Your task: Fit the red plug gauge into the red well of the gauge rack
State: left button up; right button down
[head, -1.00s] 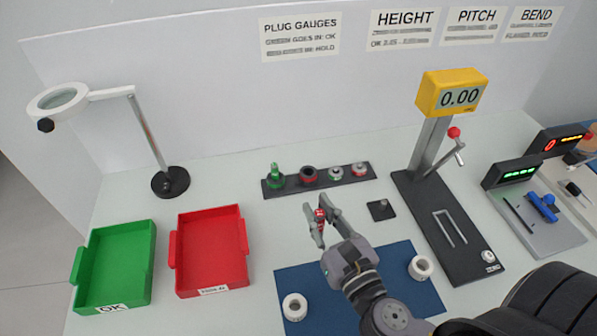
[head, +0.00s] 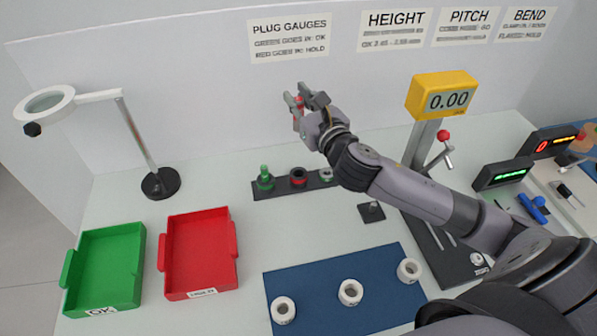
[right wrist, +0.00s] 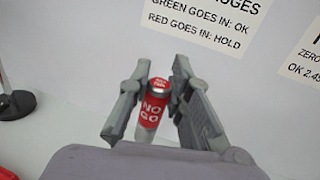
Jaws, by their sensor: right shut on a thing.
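The red plug gauge (right wrist: 151,110), marked NO GO, is in my right gripper (head: 297,98), held upright between the fingers in the right wrist view. In the head view my right gripper is high, in front of the back wall and above the gauge rack (head: 282,190). The red well (head: 298,177) is a red ring with a dark centre, second from the left in the rack. A green plug gauge (head: 265,178) stands at the rack's left end. My right arm hides the rack's right end. My left gripper is out of view.
A green tray (head: 104,268) and a red tray (head: 200,254) stand at the left, with a magnifier lamp (head: 160,184) behind. A blue mat (head: 318,295) with three white rings lies in front of the rack. A height gauge (head: 441,97) stands right of my forearm.

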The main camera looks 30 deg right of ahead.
jog(key=shift+f+b, duration=2.15)
jog(key=shift+f, duration=7.1)
jog(key=shift+f, duration=0.1)
jog(key=c, duration=1.9)
grip_release()
jog(key=shift+f, duration=0.1)
jog(key=o, duration=0.4)
jog(key=shift+o, duration=0.2)
jog(key=shift+s+r, duration=0.15)
jog(key=shift+r, duration=0.05)
